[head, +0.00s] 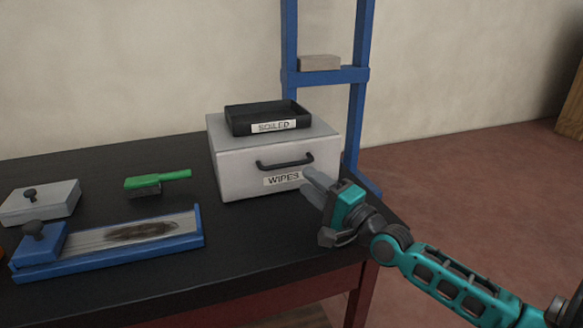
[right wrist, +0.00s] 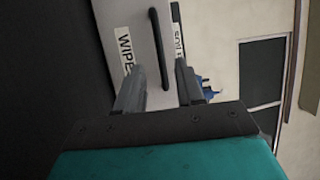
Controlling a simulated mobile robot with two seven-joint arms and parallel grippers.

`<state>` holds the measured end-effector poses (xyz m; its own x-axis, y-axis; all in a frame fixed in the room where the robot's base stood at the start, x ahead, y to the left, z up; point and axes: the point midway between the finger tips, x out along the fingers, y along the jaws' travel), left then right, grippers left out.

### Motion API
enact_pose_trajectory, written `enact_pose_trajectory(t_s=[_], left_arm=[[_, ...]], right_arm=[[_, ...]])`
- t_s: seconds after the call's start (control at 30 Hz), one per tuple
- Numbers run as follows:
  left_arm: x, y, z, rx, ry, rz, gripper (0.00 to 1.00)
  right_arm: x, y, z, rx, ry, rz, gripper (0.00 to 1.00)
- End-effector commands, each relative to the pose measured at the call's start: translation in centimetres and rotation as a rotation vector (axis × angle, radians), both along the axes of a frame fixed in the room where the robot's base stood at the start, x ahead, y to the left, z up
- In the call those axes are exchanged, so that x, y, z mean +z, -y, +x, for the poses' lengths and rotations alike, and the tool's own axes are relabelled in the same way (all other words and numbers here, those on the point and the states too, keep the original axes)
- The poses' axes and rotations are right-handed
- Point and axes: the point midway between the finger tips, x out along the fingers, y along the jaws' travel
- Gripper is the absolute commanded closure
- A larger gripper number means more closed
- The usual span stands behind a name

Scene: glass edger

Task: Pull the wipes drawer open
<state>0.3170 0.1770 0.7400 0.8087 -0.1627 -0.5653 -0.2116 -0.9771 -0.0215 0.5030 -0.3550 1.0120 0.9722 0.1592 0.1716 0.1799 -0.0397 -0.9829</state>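The wipes drawer (head: 238,176) is the front of a light grey box with a WIPES label (head: 283,179) and a dark bar handle (head: 285,163). It looks shut. My right gripper (head: 308,179) is in front of the drawer's lower right part, just right of and below the handle. In the right wrist view its two fingers (right wrist: 160,68) are spread apart, with the handle (right wrist: 158,48) showing between and beyond them. Nothing is gripped. How far the fingertips are from the drawer front is hard to tell. My left gripper is not in view.
A black SOILED tray (head: 268,117) sits on top of the box. A blue-framed tray (head: 120,259), a green-handled brush (head: 158,183) and a grey knobbed block (head: 40,202) lie to the left on the black table (head: 250,235). A blue frame (head: 325,78) stands behind.

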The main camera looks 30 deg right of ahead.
Motion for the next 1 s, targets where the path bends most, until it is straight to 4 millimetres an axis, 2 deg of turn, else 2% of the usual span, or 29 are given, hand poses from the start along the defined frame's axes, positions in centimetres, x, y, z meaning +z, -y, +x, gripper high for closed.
enact_pose_trajectory(t_s=[0.3, 0.5, 0.9, 1.0], left_arm=[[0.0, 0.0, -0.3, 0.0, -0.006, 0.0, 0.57], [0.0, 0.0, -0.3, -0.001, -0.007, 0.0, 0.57], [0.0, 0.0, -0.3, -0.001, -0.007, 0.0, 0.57], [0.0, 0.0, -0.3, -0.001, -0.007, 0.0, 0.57]], right_arm=[[0.9, -0.7, 4.4, 0.0, 0.002, -0.002, 0.63], [1.1, -1.0, 6.0, 0.0, 0.0, -0.001, 0.63], [1.1, -1.1, 6.5, 0.001, -0.001, -0.001, 0.63], [1.1, -1.1, 6.4, 0.001, -0.001, -0.001, 0.71]])
